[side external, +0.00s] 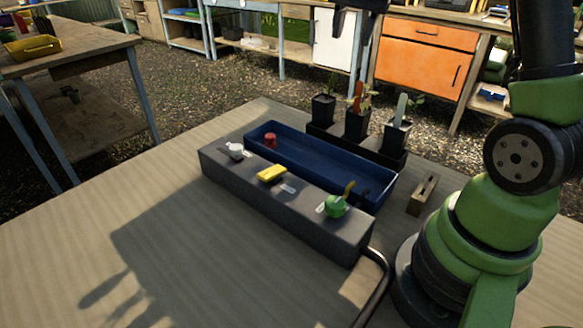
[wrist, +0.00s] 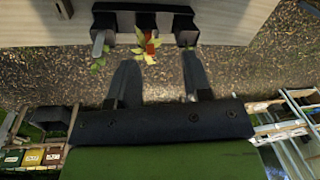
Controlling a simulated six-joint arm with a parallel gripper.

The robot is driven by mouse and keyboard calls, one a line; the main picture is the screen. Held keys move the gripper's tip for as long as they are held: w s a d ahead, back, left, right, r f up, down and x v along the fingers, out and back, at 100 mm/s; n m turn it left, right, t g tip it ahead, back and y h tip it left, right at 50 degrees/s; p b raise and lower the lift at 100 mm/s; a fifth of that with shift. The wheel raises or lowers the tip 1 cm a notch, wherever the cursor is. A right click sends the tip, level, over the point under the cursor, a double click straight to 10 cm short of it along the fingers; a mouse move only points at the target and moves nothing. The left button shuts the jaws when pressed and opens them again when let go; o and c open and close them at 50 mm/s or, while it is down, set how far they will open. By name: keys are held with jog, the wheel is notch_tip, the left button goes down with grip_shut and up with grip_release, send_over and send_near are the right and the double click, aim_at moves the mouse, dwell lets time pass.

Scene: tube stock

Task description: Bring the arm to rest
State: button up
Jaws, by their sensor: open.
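My gripper (side external: 353,38) is high at the top of the side external view, above and behind the potted plants, partly cut off by the picture edge. In the wrist view my gripper (wrist: 160,64) has its two dark fingers spread apart with nothing between them. Beyond the fingertips in that view are gravel ground and the potted plants at the table edge. My green and black arm stands at the right of the side external view.
A grey box (side external: 300,218) with white (side external: 236,149), yellow (side external: 271,173) and green (side external: 336,206) pieces on top stands beside a blue tray (side external: 340,172) holding a red piece (side external: 270,140). Potted plants (side external: 357,125) and a slotted wooden block (side external: 422,194) are nearby. The table's left front is clear.

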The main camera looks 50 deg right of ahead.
jog(key=s+a+r+n+t, duration=0.35)
jog(key=s+a+n, duration=0.2)
jog(key=a, duration=0.45)
jog(key=s+a+f+n+t+y, duration=0.1)
jog(key=s+a+n+t+y, duration=0.1)
jog(key=s+a+n, duration=0.3)
jog(key=s+a, duration=0.3)
jog(key=s, duration=0.2)
jog(key=shift+s+f, duration=0.2)
jog(key=shift+f, duration=0.1)
